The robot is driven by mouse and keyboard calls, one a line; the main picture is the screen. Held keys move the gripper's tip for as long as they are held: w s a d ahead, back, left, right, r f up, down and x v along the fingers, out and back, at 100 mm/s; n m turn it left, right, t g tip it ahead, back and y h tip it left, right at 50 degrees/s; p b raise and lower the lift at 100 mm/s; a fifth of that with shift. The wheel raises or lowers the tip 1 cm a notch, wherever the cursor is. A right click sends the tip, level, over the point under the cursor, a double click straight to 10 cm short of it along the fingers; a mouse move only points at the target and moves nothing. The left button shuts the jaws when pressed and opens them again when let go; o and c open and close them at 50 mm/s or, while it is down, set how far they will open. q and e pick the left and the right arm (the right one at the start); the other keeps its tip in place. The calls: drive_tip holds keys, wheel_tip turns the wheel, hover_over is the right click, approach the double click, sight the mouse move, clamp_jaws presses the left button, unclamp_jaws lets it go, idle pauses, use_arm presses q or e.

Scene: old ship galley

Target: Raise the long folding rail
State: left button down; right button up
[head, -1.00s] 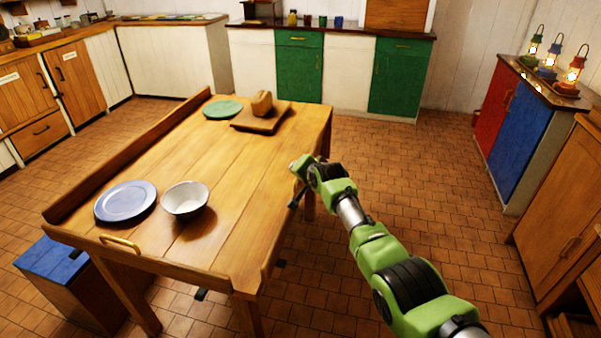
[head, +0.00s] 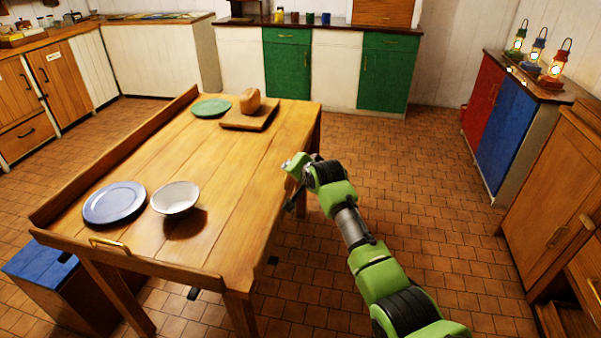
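The wooden table (head: 222,190) has a raised long rail (head: 120,155) along its left side and a raised short rail (head: 150,262) with a brass handle (head: 110,242) at its near end. Along the right long side no rail stands clear above the top; a narrow wooden strip (head: 262,248) shows at that edge near the front corner, and I cannot tell its exact angle. My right gripper (head: 292,204) is at the right long edge, fingers pointing down beside it. Its fingers are dark and small, so contact and opening are unclear. My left gripper is out of view.
On the table are a blue plate (head: 114,203), a white bowl (head: 175,197), a green plate (head: 211,108) and a board (head: 248,118) with a bread-like loaf (head: 250,101). A blue-topped box (head: 40,262) stands at the near left. Tiled floor right of the table is clear.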

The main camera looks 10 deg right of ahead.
drive_tip(key=v, duration=0.7)
drive_tip(key=shift+f, duration=0.1)
drive_tip(key=s+d+f+n+g+h, duration=0.1)
drive_tip(key=s+d+f, duration=0.15)
drive_tip(key=f, duration=0.85)
drive_tip(key=s+d+f+n+g, duration=0.15)
drive_tip(key=s+f, duration=0.25)
drive_tip(key=f, duration=0.6)
drive_tip(key=s+d+f+n+g, duration=0.1)
drive_tip(key=s+d+f, duration=0.1)
drive_tip(key=s+f, duration=0.7)
drive_tip(key=s+d+f+n+g, duration=0.15)
drive_tip(key=s+f, duration=0.45)
drive_tip(key=f, duration=0.6)
drive_tip(key=s+d+f+n+g+h, duration=0.1)
drive_tip(key=s+d+f, duration=0.1)
drive_tip(key=s+f, duration=0.7)
drive_tip(key=s+d+f+n+g, duration=0.15)
drive_tip(key=s+f, duration=0.25)
drive_tip(key=s, duration=0.8)
drive_tip(key=s+d+f+n+g, duration=0.1)
drive_tip(key=s+d+f, duration=0.1)
drive_tip(key=s, duration=1)
drive_tip(key=s+d+f+n+g+h, duration=0.1)
drive_tip(key=s+d+f, duration=0.2)
drive_tip(key=s, duration=0.9)
drive_tip(key=shift+s+d+f+g+p, duration=0.2)
drive_tip(key=shift+d+f+g+p, duration=0.05)
drive_tip(key=shift+f+g+p, duration=0.1)
